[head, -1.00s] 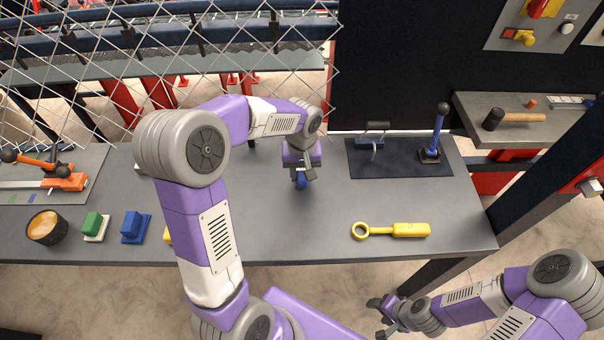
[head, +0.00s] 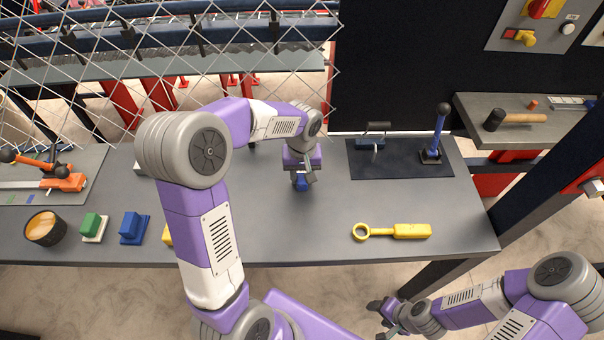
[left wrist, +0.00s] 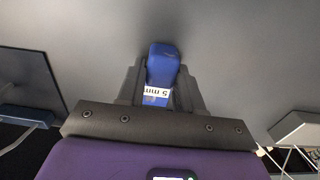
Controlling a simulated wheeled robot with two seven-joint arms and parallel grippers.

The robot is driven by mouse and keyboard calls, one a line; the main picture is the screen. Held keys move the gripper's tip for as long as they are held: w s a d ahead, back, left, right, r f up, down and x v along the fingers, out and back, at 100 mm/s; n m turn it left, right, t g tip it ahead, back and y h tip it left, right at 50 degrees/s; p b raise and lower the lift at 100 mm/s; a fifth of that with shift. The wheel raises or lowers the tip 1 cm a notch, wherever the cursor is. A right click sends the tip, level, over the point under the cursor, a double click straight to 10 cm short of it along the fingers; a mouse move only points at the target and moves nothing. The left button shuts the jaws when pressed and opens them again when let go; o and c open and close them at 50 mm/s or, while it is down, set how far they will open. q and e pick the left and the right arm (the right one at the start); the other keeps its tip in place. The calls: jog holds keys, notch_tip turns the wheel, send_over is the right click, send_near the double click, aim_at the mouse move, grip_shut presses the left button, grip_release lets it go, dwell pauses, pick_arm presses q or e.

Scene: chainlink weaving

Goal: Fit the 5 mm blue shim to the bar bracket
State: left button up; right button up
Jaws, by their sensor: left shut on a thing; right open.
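The blue shim (left wrist: 160,78), a block with a white "5 mm" label, is between the fingers of my left gripper (left wrist: 160,95) in the left wrist view. In the head view my left gripper (head: 302,180) points down over the middle of the bench, shut on the shim (head: 302,185). I cannot tell whether the shim touches the bench. A pale grey block (left wrist: 297,130) shows at the right of the left wrist view; I cannot tell if it is the bar bracket. My left arm hides part of the bench. My right gripper (head: 380,318) is open and empty off the bench's front edge.
On the bench (head: 330,215) stand a green block (head: 91,224), a blue block (head: 131,225) and a cup (head: 45,228). A yellow ring-ended tool (head: 410,231) lies front right. A dark mat (head: 405,165) holds a blue-handled lever (head: 436,130). Chain-link mesh (head: 150,60) hangs behind.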

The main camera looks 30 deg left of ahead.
pick_arm(q)
jog(key=shift+w+a, duration=0.1)
jog(key=shift+w, duration=0.05)
dwell(0.4)
jog(key=shift+w+a+p, duration=0.5)
jog(key=shift+w, duration=0.3)
jog(key=shift+w+a+p, duration=0.45)
jog(key=shift+w+a, duration=0.05)
jog(key=shift+w, duration=0.3)
jog(key=o, duration=1.1)
notch_tip(320, 180, up, 8)
jog(key=p, duration=0.1)
jog(key=shift+f, duration=0.2)
jog(key=shift+w, duration=0.1)
